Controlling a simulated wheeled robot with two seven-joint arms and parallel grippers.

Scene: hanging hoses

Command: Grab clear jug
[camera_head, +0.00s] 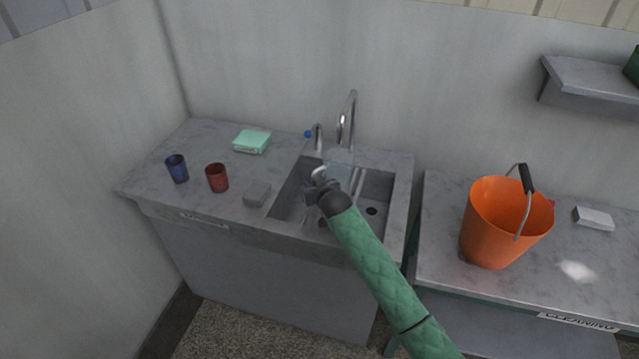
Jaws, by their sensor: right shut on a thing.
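The clear jug (340,160) is a see-through vessel at the sink, below the curved metal faucet (347,120). My right gripper (321,178) reaches in from the lower right at the end of a green padded arm. It is shut on the jug at its near left side. The gripper and dark wrist hide part of the jug, so its base and contact with the sink (285,205) cannot be made out. My left gripper is not in view.
Left of the sink stand a blue cup (177,169), a red cup (217,178), a grey block (257,194) and a mint-green box (252,141). On the right counter are an orange bucket (490,235) and a white block (594,218). A shelf (590,78) juts from the wall.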

